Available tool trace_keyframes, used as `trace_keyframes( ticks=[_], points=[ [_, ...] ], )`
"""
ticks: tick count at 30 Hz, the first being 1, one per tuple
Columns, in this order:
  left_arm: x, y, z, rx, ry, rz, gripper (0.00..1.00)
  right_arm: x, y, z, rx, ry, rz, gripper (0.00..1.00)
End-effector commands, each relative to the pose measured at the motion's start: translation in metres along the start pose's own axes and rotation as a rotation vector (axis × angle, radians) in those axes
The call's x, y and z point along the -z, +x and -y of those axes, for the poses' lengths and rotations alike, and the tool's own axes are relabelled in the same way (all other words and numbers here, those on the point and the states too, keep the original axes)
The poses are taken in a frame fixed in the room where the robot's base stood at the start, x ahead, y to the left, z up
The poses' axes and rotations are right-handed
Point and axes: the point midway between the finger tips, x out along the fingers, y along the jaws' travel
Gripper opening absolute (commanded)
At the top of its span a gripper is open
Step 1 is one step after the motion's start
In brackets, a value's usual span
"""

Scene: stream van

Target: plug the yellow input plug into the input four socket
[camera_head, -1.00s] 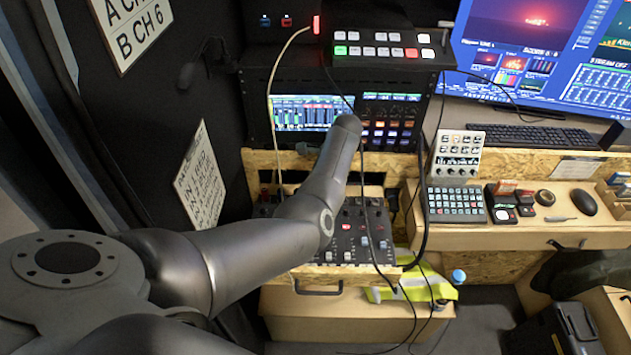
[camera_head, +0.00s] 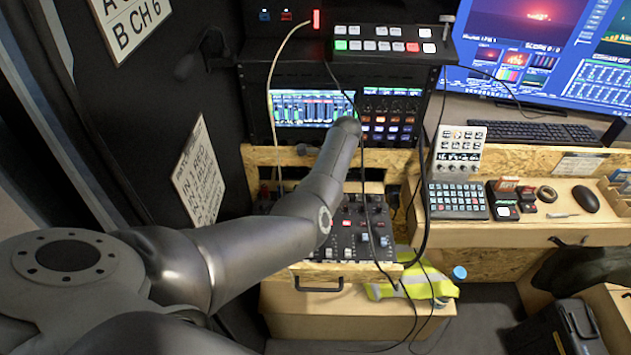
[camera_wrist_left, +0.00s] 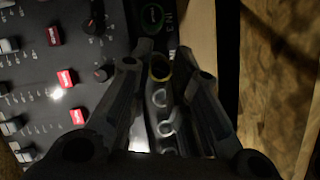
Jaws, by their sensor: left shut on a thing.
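In the left wrist view my left gripper (camera_wrist_left: 160,62) is shut on the yellow-ringed input plug (camera_wrist_left: 160,69), which sits between the fingertips over the edge of the audio mixer. A socket with a green ring (camera_wrist_left: 152,17) lies just beyond the fingertips, with a partly readable "IN 3" label beside it. I cannot make out the input four socket; the fingers and plug cover that area. I cannot tell whether the plug touches the panel. In the head view the mixer (camera_head: 345,240) stands on a wooden shelf, and my left arm hides the gripper.
Black cables (camera_head: 422,190) hang in front of the mixer. A rack with a lit screen (camera_head: 313,108) stands behind it. To the right are a small mixer (camera_head: 458,148), a keypad (camera_head: 457,201) and a mouse (camera_head: 585,199). A yellow vest (camera_head: 420,283) lies below.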

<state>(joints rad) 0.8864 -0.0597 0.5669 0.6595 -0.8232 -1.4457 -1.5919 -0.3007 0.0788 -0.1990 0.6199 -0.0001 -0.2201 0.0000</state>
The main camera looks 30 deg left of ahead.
Motion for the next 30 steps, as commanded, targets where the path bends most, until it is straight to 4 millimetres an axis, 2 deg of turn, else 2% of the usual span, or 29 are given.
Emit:
trace_keyframes(
  ticks=[11,12,18,30],
  points=[
    [0.0033,0.0087,0.0001,0.000,0.002,0.001,0.00,0.0001,0.0056,0.0016,0.002,0.000,-0.001,0.19],
    [0.0033,0.0087,0.0002,0.001,0.002,0.001,0.19,0.0001,0.0056,0.0016,0.002,0.000,-0.001,0.19],
    [0.0030,0.0079,0.0003,0.001,0.001,0.000,0.43,0.0003,0.0050,0.0015,0.002,-0.001,-0.001,0.19],
    [0.0030,0.0024,0.0006,0.002,0.000,0.001,0.43,0.0003,0.0051,-0.0036,-0.004,-0.003,-0.001,0.19]
  ],
)
